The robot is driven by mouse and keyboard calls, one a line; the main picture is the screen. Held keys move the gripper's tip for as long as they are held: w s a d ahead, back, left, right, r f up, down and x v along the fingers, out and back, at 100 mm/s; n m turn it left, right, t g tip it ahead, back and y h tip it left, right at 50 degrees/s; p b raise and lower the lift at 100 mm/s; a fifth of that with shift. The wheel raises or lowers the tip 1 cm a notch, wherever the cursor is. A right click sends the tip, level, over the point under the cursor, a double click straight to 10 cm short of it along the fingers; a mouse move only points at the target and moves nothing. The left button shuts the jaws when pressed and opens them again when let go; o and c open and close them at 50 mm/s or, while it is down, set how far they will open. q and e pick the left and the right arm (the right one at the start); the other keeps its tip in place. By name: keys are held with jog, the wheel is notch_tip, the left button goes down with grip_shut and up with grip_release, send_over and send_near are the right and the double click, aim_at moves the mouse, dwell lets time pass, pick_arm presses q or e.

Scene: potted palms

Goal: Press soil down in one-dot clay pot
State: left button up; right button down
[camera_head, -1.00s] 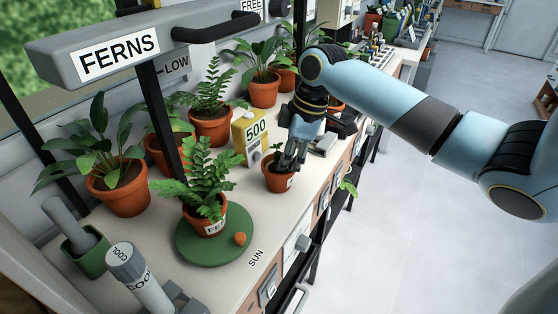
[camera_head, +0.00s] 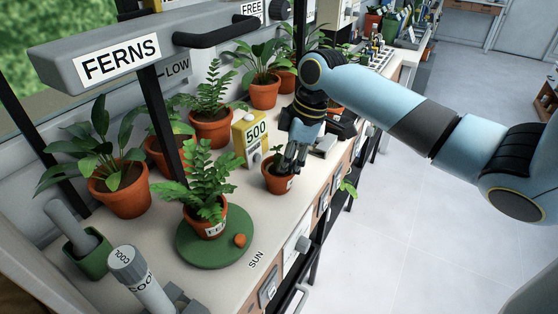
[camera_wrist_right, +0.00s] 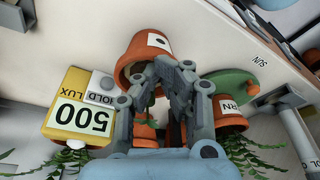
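The small clay pot (camera_head: 276,184) stands on the bench near its front edge, with a small green sprout in it. Its pale label with one dark dot shows in the right wrist view (camera_wrist_right: 158,41). My right gripper (camera_head: 290,167) points down at the pot's mouth from above. In the right wrist view its fingertips (camera_wrist_right: 180,68) are together, with nothing seen between them, and they cover much of the pot's opening. The soil surface is mostly hidden, so I cannot tell whether the tips touch it. My left gripper is not in view.
A yellow meter (camera_head: 245,142) reading 500 stands close behind the pot. A fern pot stands on a green disc (camera_head: 187,250) to the left, with a small orange lump. Several potted plants line the back under the FERNS bar (camera_head: 60,64). The bench front by SUN is clear.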

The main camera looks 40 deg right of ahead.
jog(key=shift+f+p, duration=0.45)
jog(key=shift+p, duration=1.1)
dwell(3.9)
notch_tip(320, 180, up, 9)
jog(key=p, duration=0.9)
dwell(0.5)
